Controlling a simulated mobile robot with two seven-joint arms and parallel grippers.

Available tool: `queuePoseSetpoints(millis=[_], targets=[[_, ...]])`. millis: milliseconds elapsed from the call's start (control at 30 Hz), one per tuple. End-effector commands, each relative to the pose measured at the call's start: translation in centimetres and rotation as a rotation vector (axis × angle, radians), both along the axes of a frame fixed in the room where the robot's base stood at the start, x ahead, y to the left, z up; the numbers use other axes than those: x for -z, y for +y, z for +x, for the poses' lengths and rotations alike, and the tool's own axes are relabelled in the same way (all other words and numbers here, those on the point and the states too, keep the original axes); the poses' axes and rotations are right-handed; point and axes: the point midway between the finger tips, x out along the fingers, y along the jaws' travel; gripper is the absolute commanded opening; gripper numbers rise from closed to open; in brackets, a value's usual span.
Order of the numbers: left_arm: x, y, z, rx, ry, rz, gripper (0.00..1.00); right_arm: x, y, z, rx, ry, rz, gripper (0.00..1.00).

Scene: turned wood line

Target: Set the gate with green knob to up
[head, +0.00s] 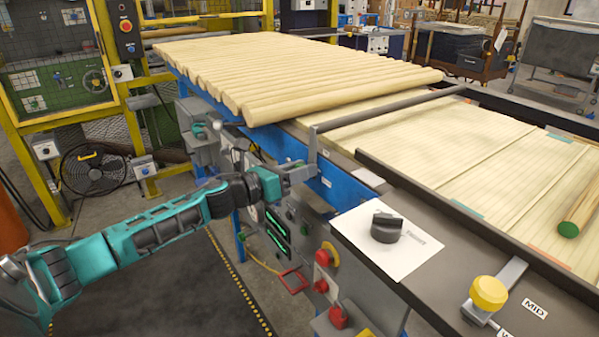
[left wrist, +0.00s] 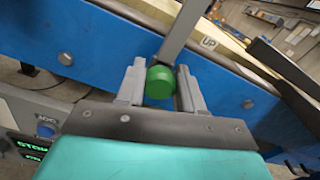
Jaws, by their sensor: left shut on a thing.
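The gate (head: 385,108) is a grey bar that crosses the line just in front of the row of wooden rods. Its lever (head: 312,146) comes down at the near side. The green knob (left wrist: 160,82) sits at the lower end of the lever in the left wrist view. My left gripper (head: 308,172) is shut on the knob, one finger on each side. The gripper hides the knob in the head view. A label reading UP (left wrist: 208,43) lies right of the lever in the left wrist view. My right gripper is not in view.
A yellow knob (head: 489,291) on another lever stands at the front right beside a MID label (head: 535,308). A black rotary switch (head: 386,228) sits on a white plate. Pale rods (head: 310,70) fill the far table. A green-ended rod (head: 580,212) lies at right.

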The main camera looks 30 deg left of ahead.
Motion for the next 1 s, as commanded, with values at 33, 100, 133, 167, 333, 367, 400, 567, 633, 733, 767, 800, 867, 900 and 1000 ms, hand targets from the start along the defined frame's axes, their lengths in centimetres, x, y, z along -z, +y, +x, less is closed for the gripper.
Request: queuePoseSetpoints(millis=[33,100,133,167,333,367,400,567,633,733,767,800,867,900,1000], targets=[[-2.6,0.1,0.1,-0.001,-0.014,-0.001,0.00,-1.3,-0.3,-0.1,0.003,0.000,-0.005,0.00],[-3.9,0.1,0.2,-0.003,-0.014,-0.002,0.00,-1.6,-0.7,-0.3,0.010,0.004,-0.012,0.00],[-4.4,0.2,0.2,-0.003,-0.014,-0.002,0.00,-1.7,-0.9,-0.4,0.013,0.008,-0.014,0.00],[-4.8,0.2,0.2,-0.003,-0.014,-0.002,0.00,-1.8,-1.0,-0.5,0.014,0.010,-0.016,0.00],[-5.9,0.1,0.2,-0.002,-0.013,-0.004,0.00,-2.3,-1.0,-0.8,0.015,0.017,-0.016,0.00],[-6.0,0.1,0.2,-0.002,-0.013,-0.004,0.00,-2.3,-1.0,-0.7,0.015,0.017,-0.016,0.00],[-6.0,0.1,0.2,-0.002,-0.014,-0.006,0.00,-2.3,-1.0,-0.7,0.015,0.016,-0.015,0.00],[-6.1,0.2,0.2,-0.003,-0.017,-0.007,0.00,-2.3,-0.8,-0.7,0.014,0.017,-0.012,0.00],[-6.1,0.2,0.2,-0.003,-0.017,-0.007,0.00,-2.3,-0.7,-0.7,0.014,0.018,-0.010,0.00],[-6.2,0.2,0.2,-0.003,-0.018,-0.006,0.44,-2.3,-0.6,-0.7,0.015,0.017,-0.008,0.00],[-6.1,0.2,0.2,-0.003,-0.018,-0.006,0.47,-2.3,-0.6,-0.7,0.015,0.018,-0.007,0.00],[-6.0,0.1,0.2,-0.003,-0.016,-0.006,0.51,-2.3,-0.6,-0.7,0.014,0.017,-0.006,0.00],[-5.9,0.1,0.2,-0.002,-0.014,-0.005,0.56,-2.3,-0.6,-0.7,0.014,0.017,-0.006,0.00],[-5.8,0.1,0.2,-0.002,-0.013,-0.004,0.60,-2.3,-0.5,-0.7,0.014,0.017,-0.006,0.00],[-5.7,0.1,0.2,-0.002,-0.011,-0.004,0.60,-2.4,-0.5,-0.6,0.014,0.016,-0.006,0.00]])
